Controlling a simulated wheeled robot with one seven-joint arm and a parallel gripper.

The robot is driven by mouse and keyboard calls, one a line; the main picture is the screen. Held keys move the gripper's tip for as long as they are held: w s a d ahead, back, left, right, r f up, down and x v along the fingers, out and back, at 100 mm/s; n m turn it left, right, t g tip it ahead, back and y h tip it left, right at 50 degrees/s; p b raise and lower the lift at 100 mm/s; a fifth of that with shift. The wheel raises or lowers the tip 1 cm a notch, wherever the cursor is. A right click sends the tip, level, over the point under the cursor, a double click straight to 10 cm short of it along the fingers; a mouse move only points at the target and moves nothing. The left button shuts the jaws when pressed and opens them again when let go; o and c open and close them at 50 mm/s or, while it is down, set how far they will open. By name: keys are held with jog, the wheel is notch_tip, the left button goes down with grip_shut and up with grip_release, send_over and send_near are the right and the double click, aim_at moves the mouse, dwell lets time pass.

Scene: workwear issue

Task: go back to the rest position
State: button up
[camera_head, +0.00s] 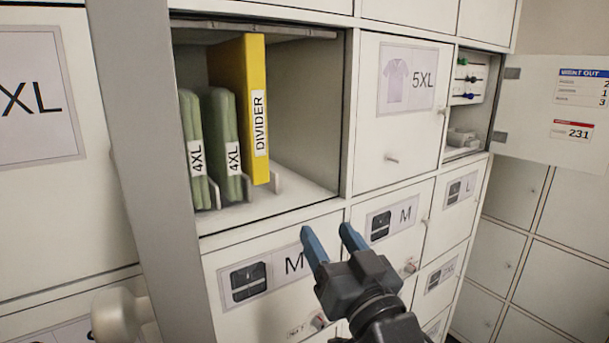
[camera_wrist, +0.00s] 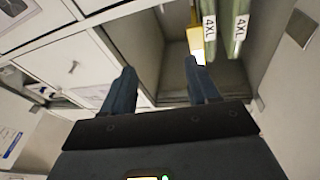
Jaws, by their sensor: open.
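My gripper (camera_head: 331,236) is open and empty in the head view, in front of the lower edge of an open compartment (camera_head: 305,130). Its two blue fingers are apart and point up and away toward the lockers. In the wrist view my gripper (camera_wrist: 158,88) shows both fingers apart with nothing between them, and the open compartment lies beyond them.
The compartment holds two green 4XL packs (camera_head: 222,145) and a yellow divider (camera_head: 241,105); its right side is empty. The closed 5XL door (camera_head: 412,135) is beside it, M doors (camera_head: 270,275) below. An open door with a notice (camera_head: 560,110) sticks out at right.

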jog(key=s+d+f+m+g+h, duration=0.1)
jog(key=s+d+f+h, duration=0.3)
jog(key=s+f, duration=0.5)
jog(key=s+d+f+m+h, duration=0.1)
jog(key=s+d+f+m, duration=0.1)
jog(key=s+d+f, duration=0.7)
jog(key=s+d+r+g+h, duration=0.1)
jog(key=s+d, duration=0.1)
jog(key=s, duration=1.1)
jog(key=s+d+r+g+h, duration=0.1)
jog(key=s+d+g, duration=0.1)
jog(key=s, duration=1.1)
jog(key=shift+d+r+h, duration=0.25)
jog(key=shift+d+h, duration=0.1)
jog(key=shift+h, duration=0.05)
jog(key=shift+a, duration=0.1)
